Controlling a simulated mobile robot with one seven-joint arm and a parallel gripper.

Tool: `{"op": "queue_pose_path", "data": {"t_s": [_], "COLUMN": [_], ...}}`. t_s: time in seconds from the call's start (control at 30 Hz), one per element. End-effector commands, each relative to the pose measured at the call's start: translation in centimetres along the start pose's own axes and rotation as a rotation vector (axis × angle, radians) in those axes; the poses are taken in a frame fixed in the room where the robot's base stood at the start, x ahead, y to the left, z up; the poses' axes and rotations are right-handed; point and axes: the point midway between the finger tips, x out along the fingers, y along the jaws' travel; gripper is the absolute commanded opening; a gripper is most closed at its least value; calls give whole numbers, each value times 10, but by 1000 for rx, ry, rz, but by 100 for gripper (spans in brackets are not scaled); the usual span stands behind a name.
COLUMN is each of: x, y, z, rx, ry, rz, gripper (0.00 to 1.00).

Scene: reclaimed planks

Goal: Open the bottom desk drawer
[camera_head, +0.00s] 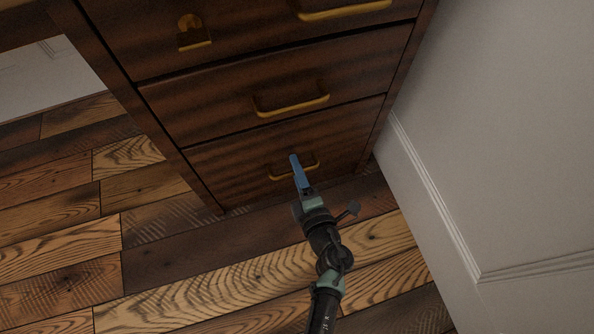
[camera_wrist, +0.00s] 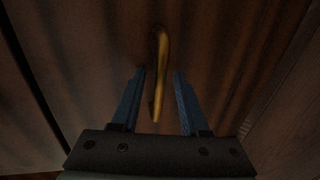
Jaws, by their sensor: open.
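The desk's bottom drawer (camera_head: 236,167) has a dark wood front with a brass bar handle (camera_head: 313,166). It looks closed, roughly flush with the drawer above. My gripper (camera_head: 295,160) is in front of this handle and hides its middle in the head view. In the wrist view the brass handle (camera_wrist: 160,72) runs lengthwise, its lower end between the two blue fingers of my open gripper (camera_wrist: 157,80). The fingers stand apart on either side of it, with a gap on each side. I cannot tell how deep the handle sits between them.
The middle drawer (camera_head: 205,103) with its brass handle (camera_head: 291,106) is just above. A pale wall with a baseboard (camera_head: 434,202) stands close on the right. The plank floor (camera_head: 190,265) is clear in front of the desk and to the left.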

Motion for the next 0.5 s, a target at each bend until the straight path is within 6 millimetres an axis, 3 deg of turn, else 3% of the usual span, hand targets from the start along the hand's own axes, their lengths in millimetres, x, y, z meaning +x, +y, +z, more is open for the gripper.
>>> {"op": "queue_pose_path", "data": {"t_s": [0.2,0.43,0.5], "x": [0,0,0], "y": [0,0,0], "z": [0,0,0], "rx": [0,0,0], "ry": [0,0,0], "rz": [0,0,0], "gripper": [45,3,0]}}
